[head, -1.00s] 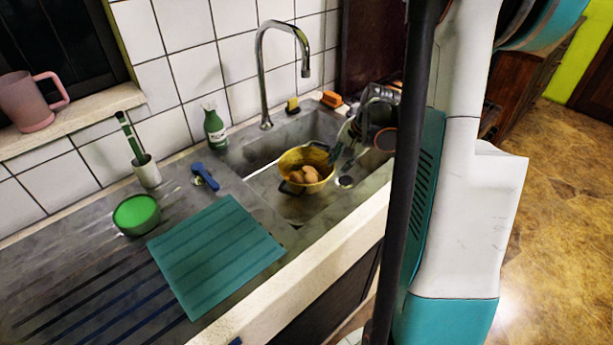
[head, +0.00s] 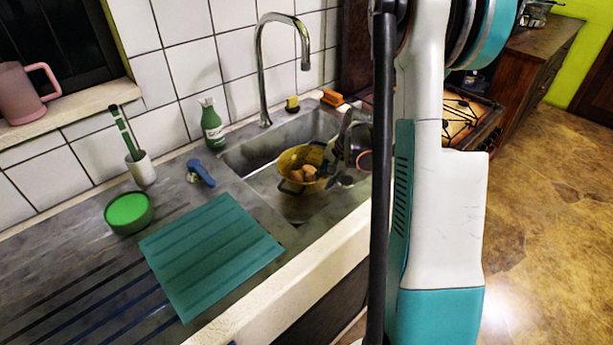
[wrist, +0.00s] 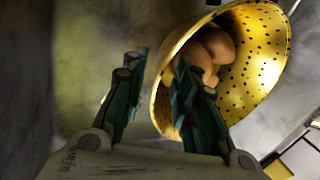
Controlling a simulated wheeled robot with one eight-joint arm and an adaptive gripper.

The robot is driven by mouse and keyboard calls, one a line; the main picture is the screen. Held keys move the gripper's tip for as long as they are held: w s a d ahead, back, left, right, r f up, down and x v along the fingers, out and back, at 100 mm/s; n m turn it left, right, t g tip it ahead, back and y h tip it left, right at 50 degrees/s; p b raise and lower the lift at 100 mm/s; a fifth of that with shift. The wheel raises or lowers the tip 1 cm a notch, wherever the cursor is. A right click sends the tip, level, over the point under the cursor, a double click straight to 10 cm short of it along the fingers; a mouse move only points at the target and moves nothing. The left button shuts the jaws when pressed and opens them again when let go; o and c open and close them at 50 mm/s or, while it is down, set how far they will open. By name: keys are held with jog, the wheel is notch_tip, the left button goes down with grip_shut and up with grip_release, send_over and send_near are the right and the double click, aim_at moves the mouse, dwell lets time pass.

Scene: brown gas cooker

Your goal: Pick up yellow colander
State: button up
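The yellow colander (head: 291,161) sits in the sink in the head view, with several brown, rounded items (head: 303,173) inside it. In the wrist view the perforated colander (wrist: 262,62) fills the upper right and looks tilted, with the brown items (wrist: 208,52) in it. My gripper (wrist: 158,78) is open, its dark green fingers apart. The colander's left rim lies between the fingers in the picture, and the right finger overlaps the bowl. I cannot tell whether either finger touches it. In the head view my gripper (head: 332,158) is at the colander's right side, partly hidden by my arm.
A tall faucet (head: 262,75) rises behind the sink. A green bottle (head: 211,124), blue brush (head: 201,173), white cup (head: 142,170), green bowl (head: 128,213) and teal mat (head: 212,255) are on the left counter. A sponge (head: 292,104) and an orange block (head: 332,97) sit behind the sink.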

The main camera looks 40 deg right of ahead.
grip_shut()
jog(key=shift+r, duration=0.1)
